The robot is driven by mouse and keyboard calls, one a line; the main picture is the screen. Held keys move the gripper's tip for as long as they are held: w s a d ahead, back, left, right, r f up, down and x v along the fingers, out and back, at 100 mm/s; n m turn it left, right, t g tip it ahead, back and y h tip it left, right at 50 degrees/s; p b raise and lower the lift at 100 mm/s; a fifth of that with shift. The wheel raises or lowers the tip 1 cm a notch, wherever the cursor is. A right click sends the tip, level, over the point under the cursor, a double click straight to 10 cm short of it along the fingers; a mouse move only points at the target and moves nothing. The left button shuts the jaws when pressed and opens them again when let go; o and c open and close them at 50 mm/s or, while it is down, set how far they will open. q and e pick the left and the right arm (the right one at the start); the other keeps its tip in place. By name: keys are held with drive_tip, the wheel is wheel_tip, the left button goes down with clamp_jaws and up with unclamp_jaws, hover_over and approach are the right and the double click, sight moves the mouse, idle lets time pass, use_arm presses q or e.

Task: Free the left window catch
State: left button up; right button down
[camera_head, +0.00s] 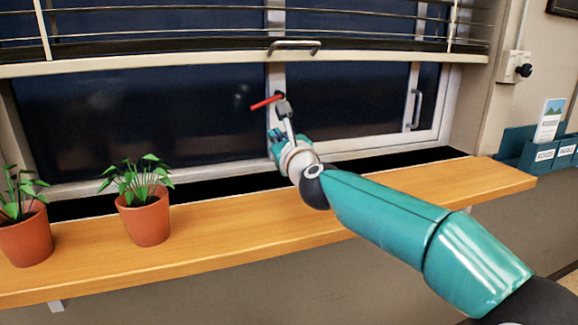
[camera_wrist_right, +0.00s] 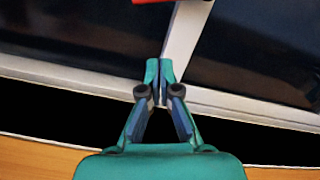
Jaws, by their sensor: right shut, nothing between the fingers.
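The catch with a red handle (camera_head: 264,103) sits on the middle post of the window. Its red handle points left and slightly down from a dark mount. In the right wrist view a red strip of it (camera_wrist_right: 150,1) shows only at the top edge. My right gripper (camera_head: 275,135) is in front of the middle post, below the red handle and apart from it. In the right wrist view its fingertips (camera_wrist_right: 159,68) are together and empty. Part of my wrist stands close to the catch and may hide some of it. My left gripper is not in view.
A barred grille with a pull handle (camera_head: 294,44) hangs above the catch. A pale handle (camera_head: 414,109) is on the right window frame. Potted plants (camera_head: 145,217) (camera_head: 26,236) stand on the left of the wooden sill (camera_head: 225,242). Teal leaflet holders (camera_head: 514,145) are at far right.

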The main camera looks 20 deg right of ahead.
drive_tip(key=s+b, duration=0.1)
drive_tip(key=s, duration=0.6)
drive_tip(key=shift+s+d, duration=0.3)
